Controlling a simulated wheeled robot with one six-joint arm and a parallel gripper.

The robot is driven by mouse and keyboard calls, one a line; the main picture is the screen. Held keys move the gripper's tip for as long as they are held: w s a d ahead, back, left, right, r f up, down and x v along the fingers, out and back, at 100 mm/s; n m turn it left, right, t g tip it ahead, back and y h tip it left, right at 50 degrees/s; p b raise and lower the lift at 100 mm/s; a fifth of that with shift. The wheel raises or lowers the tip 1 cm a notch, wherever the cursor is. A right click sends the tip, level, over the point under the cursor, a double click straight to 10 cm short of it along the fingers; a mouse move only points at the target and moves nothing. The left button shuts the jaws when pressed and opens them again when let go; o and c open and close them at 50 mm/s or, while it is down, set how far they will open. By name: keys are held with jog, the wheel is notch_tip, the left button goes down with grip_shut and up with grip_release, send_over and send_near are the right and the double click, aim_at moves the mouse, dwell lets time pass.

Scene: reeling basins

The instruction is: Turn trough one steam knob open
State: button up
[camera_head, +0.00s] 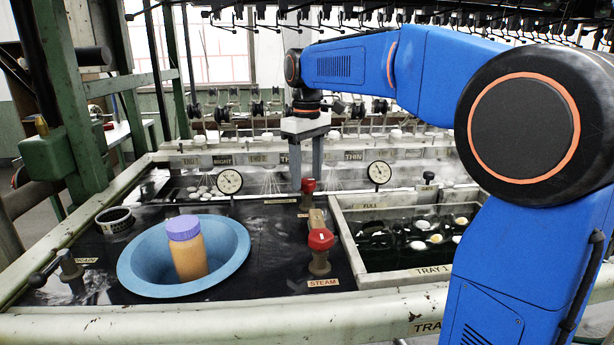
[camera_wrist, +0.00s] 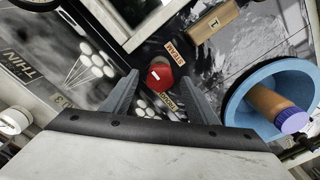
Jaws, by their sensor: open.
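Two red knobs stand on the dark deck of trough one. The rear red knob (camera_head: 308,186) is just below my gripper (camera_head: 306,178); in the wrist view it shows as a red cap with a white mark (camera_wrist: 160,76) between my two open fingers (camera_wrist: 159,86). A STEAM label (camera_wrist: 176,52) lies beside it. I cannot tell whether the fingers touch it. The front red knob (camera_head: 320,239) stands nearer the front rim with another STEAM label (camera_head: 323,283) at its foot. A wooden block marked 1 (camera_wrist: 213,27) sits between the knobs.
A blue basin (camera_head: 135,270) holds an orange jar with a purple lid (camera_head: 187,250), left of the knobs. Tray 1 (camera_head: 400,280) holds dark water and cocoons at the right. Two dials (camera_head: 229,181) stand behind. A small dark-filled bowl (camera_head: 115,220) is at the left.

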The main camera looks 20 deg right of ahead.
aim_at(307, 180)
notch_tip(307, 180, up, 11)
dwell(0.4)
dwell(0.4)
